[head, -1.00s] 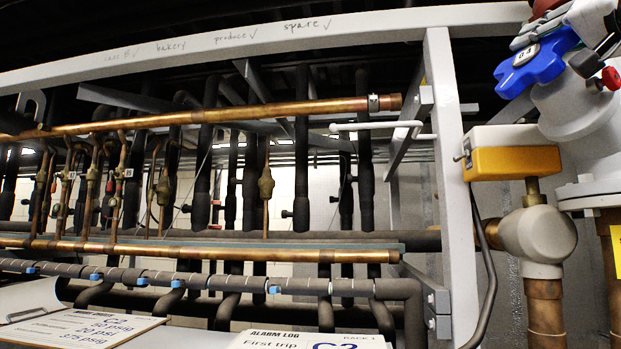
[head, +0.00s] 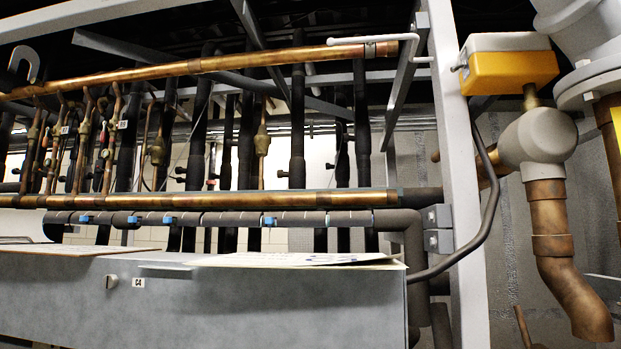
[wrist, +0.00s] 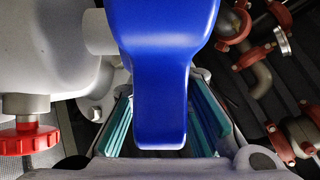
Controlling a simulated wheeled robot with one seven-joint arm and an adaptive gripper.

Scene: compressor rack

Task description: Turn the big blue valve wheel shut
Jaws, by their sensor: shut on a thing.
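The big blue valve wheel (wrist: 165,70) fills the upper middle of the wrist view. One of its blue lobes reaches down between the teal pads of my gripper (wrist: 160,128). The pads stand on both sides of the lobe, and my gripper is shut on it. Any contact at the pad faces is hard to see. The grey valve body (wrist: 45,45) is to the left of the wheel. In the head view now, neither the wheel nor my gripper is in view.
A red knob (wrist: 28,140) sits below the valve body, left of my gripper. Red-clamped pipes (wrist: 255,60) are at the right. In the head view, a yellow-and-white box (head: 510,70), a copper pipe (head: 565,270) and a grey upright (head: 455,170) stand at the right.

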